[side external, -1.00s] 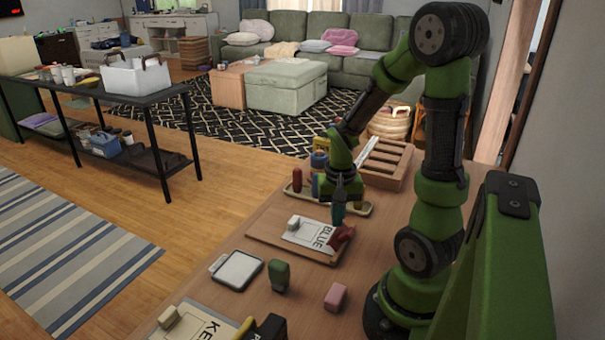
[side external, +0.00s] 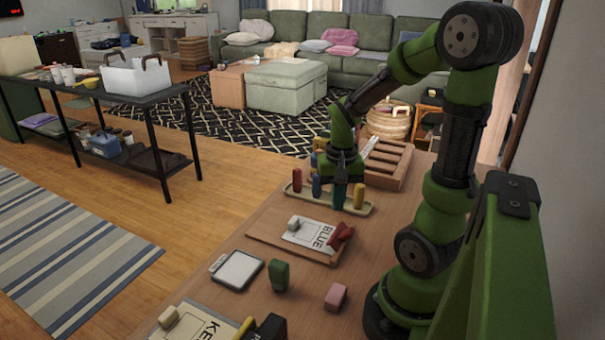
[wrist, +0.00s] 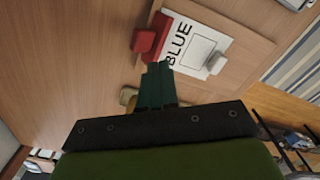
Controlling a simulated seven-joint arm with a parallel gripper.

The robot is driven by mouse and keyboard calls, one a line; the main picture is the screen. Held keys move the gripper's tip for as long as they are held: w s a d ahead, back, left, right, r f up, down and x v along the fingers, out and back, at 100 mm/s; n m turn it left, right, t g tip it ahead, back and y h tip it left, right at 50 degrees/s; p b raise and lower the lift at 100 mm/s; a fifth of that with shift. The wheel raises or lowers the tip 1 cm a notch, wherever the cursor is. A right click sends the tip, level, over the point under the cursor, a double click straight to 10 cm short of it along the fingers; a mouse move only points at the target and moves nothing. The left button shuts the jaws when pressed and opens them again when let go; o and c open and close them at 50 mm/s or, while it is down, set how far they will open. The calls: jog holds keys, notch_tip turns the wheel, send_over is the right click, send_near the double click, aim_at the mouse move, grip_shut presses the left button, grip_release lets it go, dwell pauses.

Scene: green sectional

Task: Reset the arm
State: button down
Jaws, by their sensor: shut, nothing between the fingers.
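My gripper (side external: 340,203) hangs point down from the arm, over or just in front of the long tray with upright coloured pieces in the side external view. Its teal fingers (wrist: 157,77) are together in the wrist view, with nothing between them. The board with the BLUE card (side external: 308,232) lies nearer the camera, apart from the fingers. A red piece (side external: 341,236) sits at the card's right edge; it also shows in the wrist view (wrist: 151,38). A small white block (side external: 293,222) rests on the card.
The tray (side external: 364,210) holds red (side external: 297,180), blue (side external: 316,186) and yellow (side external: 359,196) pieces close to the gripper. A wooden slotted rack (side external: 388,165) stands behind. A white-topped pad (side external: 237,270), green block (side external: 279,276) and pink block (side external: 336,297) lie nearer. Tabletop right of the board is clear.

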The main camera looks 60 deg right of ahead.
jog(key=w+a+r+n+t+y, duration=0.1)
jog(key=a+r+n+t, duration=0.2)
jog(key=a+r, duration=0.3)
jog(key=w+a+r+n+t+y, duration=0.1)
jog(key=a+r+n+t, duration=0.3)
jog(key=a+r, duration=0.3)
jog(key=a, duration=0.5)
jog(key=shift+w+a+n, duration=0.15)
jog(key=shift+w+n, duration=0.2)
jog(key=shift+n, duration=0.05)
jog(key=shift+r, duration=0.1)
